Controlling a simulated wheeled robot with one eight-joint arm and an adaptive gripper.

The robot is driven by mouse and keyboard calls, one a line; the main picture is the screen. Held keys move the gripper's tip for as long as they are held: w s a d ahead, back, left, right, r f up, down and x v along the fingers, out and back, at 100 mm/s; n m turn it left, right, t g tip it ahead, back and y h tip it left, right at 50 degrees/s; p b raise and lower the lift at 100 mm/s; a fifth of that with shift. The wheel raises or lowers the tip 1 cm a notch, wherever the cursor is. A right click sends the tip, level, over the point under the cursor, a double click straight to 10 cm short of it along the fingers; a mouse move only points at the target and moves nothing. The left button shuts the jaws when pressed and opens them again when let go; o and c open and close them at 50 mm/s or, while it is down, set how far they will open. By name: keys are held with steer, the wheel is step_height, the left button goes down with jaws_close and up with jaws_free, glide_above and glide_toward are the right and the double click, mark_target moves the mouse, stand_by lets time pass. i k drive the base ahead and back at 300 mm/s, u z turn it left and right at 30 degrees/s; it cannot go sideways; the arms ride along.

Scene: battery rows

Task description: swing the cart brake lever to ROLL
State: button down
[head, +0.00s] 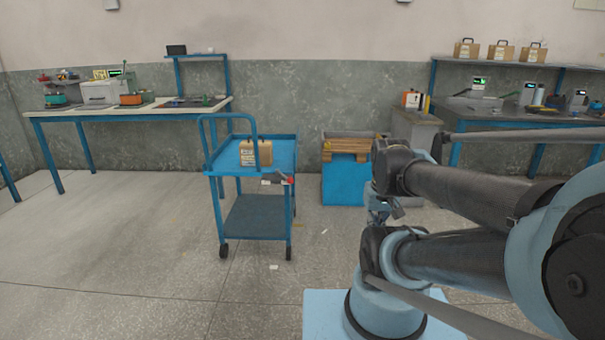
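The blue two-shelf cart (222,203) stands on its wheels left of centre, with its push handle at the left. The brake lever (276,177) is a dark bar with a red tip on the cart's front right corner, pointing right. Small pale labels sit just below it; their words are too small to read, so I cannot tell which setting it is at. A tan battery-like box with a handle (256,153) sits on the cart's top tray. My gripper (386,208) is right of the cart, apart from the lever, partly hidden by my arm. Its fingers are too small to judge.
A blue bin (343,185) with wooden slats on top stands right of the cart. A workbench (150,113) stands at the back left, a dark bench (560,127) at the back right. Floor left of and in front of the cart is clear, apart from small scraps.

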mark_target(290, 180)
steer(key=i, duration=0.9)
steer(key=u, duration=0.05)
